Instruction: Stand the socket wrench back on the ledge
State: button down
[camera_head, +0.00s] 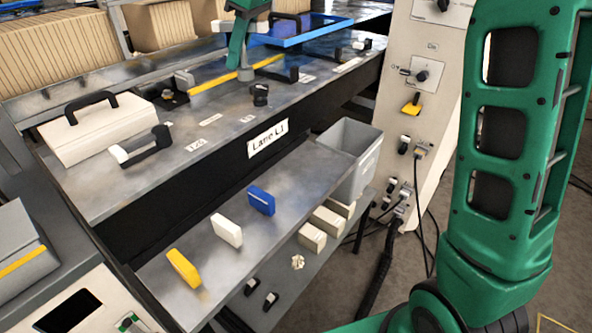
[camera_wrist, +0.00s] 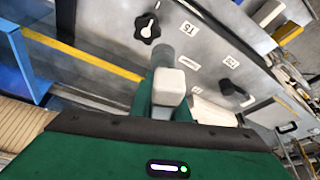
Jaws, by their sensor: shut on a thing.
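My gripper (camera_head: 239,47) is over the far part of the grey metal deck, fingers pointing down. In the wrist view my gripper (camera_wrist: 167,100) is shut on the socket wrench (camera_wrist: 168,82), seen end-on as a pale squarish end with a grey round part beyond it. In the head view a grey lower part of the wrench (camera_head: 246,73) shows below the fingers, close to the deck; I cannot tell whether it touches. The rest of the wrench is hidden by the fingers. I cannot tell which surface is the ledge.
A black knob (camera_head: 260,94) stands on the deck (camera_head: 225,135) near the wrench. A yellow strip (camera_head: 222,79) and a blue tray (camera_head: 303,32) lie behind. Blue, white and yellow blocks stand on a lower shelf (camera_head: 315,165), beside a grey bin (camera_head: 350,150). A control panel rises right.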

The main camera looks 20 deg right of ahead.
jog(key=shift+a, duration=0.25)
jog(key=shift+s+f, duration=0.1)
jog(key=shift+f, duration=0.05)
jog(key=s+f, duration=0.1)
jog(key=s, duration=0.1)
jog(key=s+d+f+m, duration=0.1)
jog(key=s+f, duration=0.1)
jog(key=s+d+f+m, duration=0.1)
jog(key=s, duration=0.1)
jog(key=shift+s+d+f, duration=0.2)
jog(key=shift+s+f, duration=0.15)
jog(key=shift+f, duration=0.05)
jog(key=s+d+f+m+t+h, duration=0.1)
jog(key=s+d+f+m, duration=0.1)
jog(key=s+d+f, duration=0.5)
jog(key=w+d+f, duration=0.4)
jog(key=f, duration=0.1)
jog(key=w+d+f, duration=0.2)
jog(key=w+f, duration=0.1)
jog(key=shift+d, duration=0.3)
jog(key=shift+f, duration=1.8)
jog(key=shift+f, duration=0.1)
